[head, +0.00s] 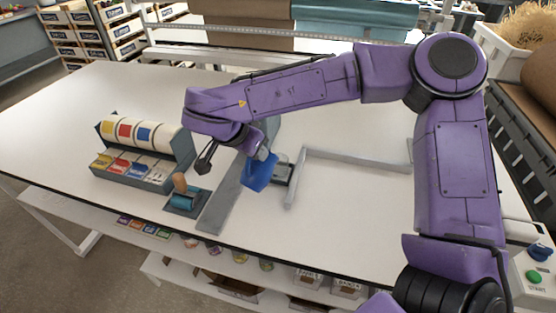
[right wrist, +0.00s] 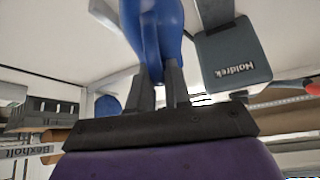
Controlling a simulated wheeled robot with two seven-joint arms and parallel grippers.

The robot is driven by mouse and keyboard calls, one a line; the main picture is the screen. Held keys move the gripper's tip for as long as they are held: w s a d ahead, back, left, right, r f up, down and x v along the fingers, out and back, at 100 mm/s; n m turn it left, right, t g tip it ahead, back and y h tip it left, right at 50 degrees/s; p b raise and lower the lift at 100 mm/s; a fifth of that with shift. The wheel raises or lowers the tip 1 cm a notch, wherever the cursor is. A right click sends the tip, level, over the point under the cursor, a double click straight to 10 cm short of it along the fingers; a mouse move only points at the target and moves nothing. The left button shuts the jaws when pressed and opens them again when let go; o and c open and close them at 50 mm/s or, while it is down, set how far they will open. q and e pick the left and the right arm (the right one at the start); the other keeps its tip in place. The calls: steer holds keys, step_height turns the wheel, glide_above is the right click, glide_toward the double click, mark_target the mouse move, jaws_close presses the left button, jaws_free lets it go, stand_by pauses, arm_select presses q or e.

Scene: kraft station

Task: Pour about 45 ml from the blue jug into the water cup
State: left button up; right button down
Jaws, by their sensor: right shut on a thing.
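My right gripper (head: 262,153) reaches over the table from the right, its fingertips partly hidden by my own arm. It is shut on the blue jug (head: 260,174), which looks tilted above the table. In the right wrist view the jug (right wrist: 153,30) is between the two dark fingers (right wrist: 160,88), and its mouth cannot be seen. I cannot make out the water cup in either view; the jug and arm may hide it. My left gripper is not in view.
A grey device (head: 284,172) sits just right of the jug. A grey strip (head: 221,204) and an angled metal ruler (head: 345,160) lie on the table. The table's left part is clear.

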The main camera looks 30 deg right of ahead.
steer(key=shift+w+d+r+g+y+b, duration=0.2)
steer(key=shift+d+r+g+y+b, duration=0.2)
steer(key=shift+y, duration=0.25)
steer(key=shift+w+d+r+g+y+b, duration=0.2)
steer(key=shift+d+r+y+b, duration=0.1)
steer(key=shift+d+y+b, duration=0.3)
stand_by(2.1)
steer(key=shift+w+d+r+y+p, duration=0.15)
steer(key=shift+d+r+y+p, duration=0.1)
steer(key=shift+p, duration=0.5)
